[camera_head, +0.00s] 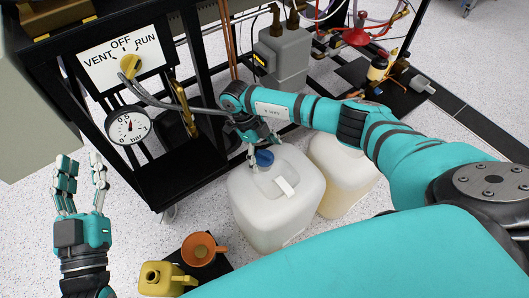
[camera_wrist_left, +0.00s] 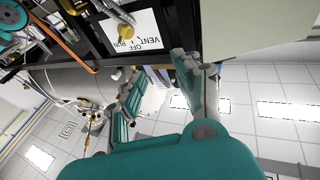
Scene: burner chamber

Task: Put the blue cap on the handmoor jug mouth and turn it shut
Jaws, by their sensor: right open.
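The blue cap (camera_head: 264,158) is at the top of the front white jug (camera_head: 270,215), at its mouth, just below my right gripper. The cap looks roughly level; I cannot tell whether it is seated on the thread. No name is readable on this jug. My right gripper (camera_head: 252,150) is open, with its fingers pointing down beside the cap and partly hiding the mouth. My left gripper (camera_head: 81,172) is open and empty, fingers up, at the left. Its spread fingers also show in the left wrist view (camera_wrist_left: 162,85).
A cream jug (camera_head: 340,175) stands close behind the white one. An orange mug (camera_head: 200,249) and a yellow can (camera_head: 160,279) stand on a dark mat at the front. A black frame with a gauge (camera_head: 127,126) and a yellow valve knob (camera_head: 130,66) stands behind my left gripper.

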